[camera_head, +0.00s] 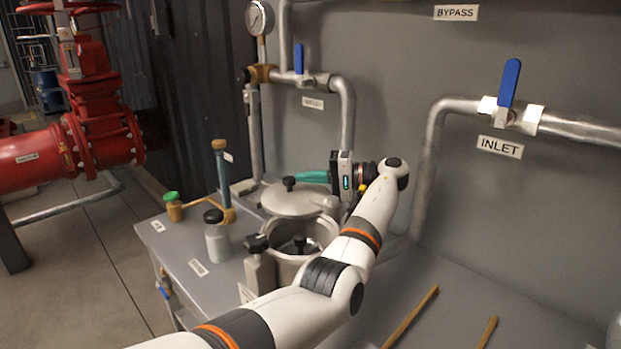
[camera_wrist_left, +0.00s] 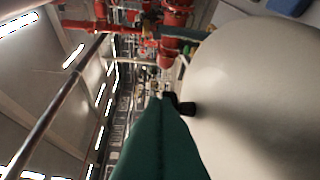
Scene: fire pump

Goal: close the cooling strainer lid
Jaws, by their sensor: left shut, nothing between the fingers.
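The cooling strainer is a pale grey round pot (camera_head: 322,232) with its mouth open; a dark knob-like part shows inside. Its round lid (camera_head: 292,205) is swung up behind the mouth, tilted, with a black knob (camera_head: 289,183) on its face. My left gripper (camera_head: 308,176) has teal fingers, shut and empty, pointing left beside the knob at the lid's far side. In the left wrist view the lid (camera_wrist_left: 255,90) fills the right, the knob (camera_wrist_left: 186,108) shows just past the shut fingers (camera_wrist_left: 160,105). Contact with the lid cannot be told. My right gripper is not in view.
A grey bottle with a black cap (camera_head: 216,238), a green-capped jar (camera_head: 173,207) and an upright blue-handled tool (camera_head: 221,175) stand on the table left of the strainer. Pipes with blue-handled valves (camera_head: 508,85) run along the wall. Wooden sticks (camera_head: 412,315) lie at the right.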

